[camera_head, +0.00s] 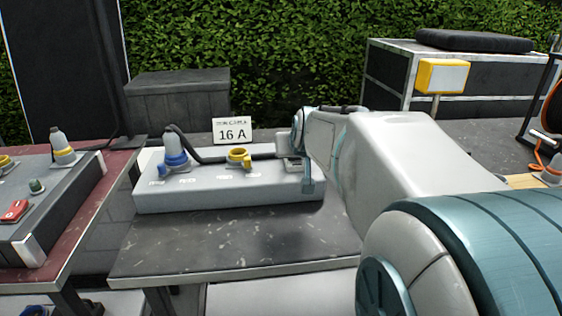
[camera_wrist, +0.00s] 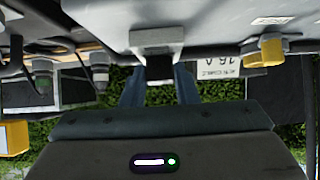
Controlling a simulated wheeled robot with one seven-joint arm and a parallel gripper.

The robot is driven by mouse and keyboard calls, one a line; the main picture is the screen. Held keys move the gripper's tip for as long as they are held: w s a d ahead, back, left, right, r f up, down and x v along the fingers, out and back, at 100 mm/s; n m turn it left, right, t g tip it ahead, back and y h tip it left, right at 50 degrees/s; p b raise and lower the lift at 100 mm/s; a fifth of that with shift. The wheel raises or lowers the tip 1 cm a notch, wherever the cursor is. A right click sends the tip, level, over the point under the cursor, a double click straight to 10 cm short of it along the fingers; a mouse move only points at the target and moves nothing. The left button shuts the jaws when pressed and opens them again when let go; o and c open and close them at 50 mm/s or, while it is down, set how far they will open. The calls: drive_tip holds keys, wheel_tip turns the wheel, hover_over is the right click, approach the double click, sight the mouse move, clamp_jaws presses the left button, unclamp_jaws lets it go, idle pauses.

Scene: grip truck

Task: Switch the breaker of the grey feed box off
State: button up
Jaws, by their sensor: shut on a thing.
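The grey feed box (camera_head: 230,198) lies on the dark table in the head view, with a blue plug (camera_head: 175,158) and a yellow socket (camera_head: 238,158) on top. My gripper (camera_head: 307,180) is at its right end. In the wrist view, which appears upside down, the breaker has a light grey housing (camera_wrist: 157,38) and a dark lever (camera_wrist: 158,67). My gripper (camera_wrist: 158,88) is shut on the lever, one blue finger on each side. My arm covers part of the box's right end in the head view. The lever's on or off position cannot be told.
A "16 A" sign (camera_head: 232,130) stands behind the box. A darker box (camera_head: 45,205) with a red switch (camera_head: 14,211) is on the red table at left. A yellow-framed panel (camera_head: 442,76) stands back right. The table's front is clear.

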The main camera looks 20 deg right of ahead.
drive_tip(key=shift+s+t+b, duration=0.15)
drive_tip(key=shift+t+b, duration=0.25)
drive_tip(key=shift+b, duration=0.4)
drive_tip(key=o, duration=1)
drive_tip(key=shift+f, duration=0.1)
